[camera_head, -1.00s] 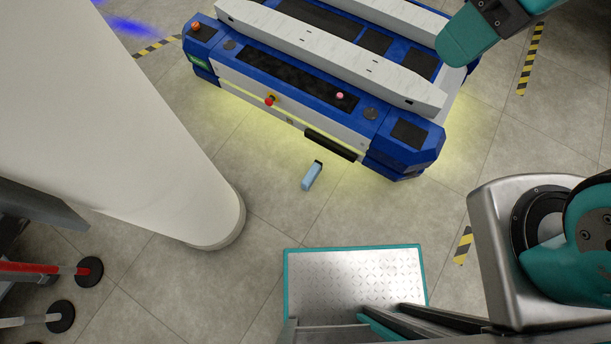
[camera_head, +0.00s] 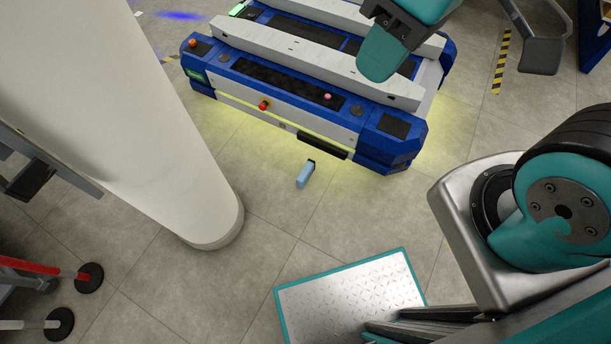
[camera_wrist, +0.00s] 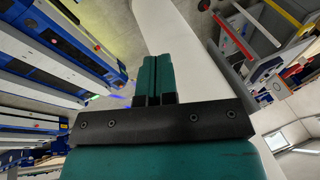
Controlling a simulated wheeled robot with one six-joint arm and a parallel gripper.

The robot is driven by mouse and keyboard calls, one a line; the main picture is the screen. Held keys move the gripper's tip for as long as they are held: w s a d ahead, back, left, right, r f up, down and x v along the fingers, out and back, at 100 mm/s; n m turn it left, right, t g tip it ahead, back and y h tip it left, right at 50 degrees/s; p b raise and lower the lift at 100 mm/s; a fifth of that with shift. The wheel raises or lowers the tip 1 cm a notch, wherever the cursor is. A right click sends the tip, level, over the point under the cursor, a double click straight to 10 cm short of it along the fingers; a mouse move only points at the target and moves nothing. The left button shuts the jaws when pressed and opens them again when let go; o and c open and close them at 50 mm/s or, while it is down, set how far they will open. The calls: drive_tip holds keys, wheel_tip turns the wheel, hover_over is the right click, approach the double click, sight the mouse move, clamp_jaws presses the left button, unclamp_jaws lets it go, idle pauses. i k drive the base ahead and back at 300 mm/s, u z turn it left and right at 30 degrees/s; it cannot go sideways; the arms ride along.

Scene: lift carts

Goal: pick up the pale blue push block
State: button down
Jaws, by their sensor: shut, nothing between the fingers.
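The pale blue push block (camera_head: 304,177) lies on the grey floor in front of the blue and white lift cart (camera_head: 262,118), close to the cart's black bumper. A small dark part shows at its far end. It is apart from my gripper and I cannot make it out in the wrist view. My gripper shows in the wrist view (camera_wrist: 154,62) with its two teal fingers together and nothing between them. In the head view a teal part of my arm hangs over the cart's right side; the fingertips are not clear there.
A thick white column (camera_head: 130,120) stands left of the block. Red and white barrier posts with black bases (camera_head: 88,277) stand at the lower left. Floor around the block is clear. Black and yellow tape (camera_head: 501,60) marks the floor at right.

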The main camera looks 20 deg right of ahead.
sight(308, 168)
drive_tip(key=u, duration=0.55)
drive_tip(key=k, duration=0.65)
drive_tip(key=u, duration=0.1)
drive_tip(key=i, duration=1.45)
drive_tip(key=z, duration=0.4)
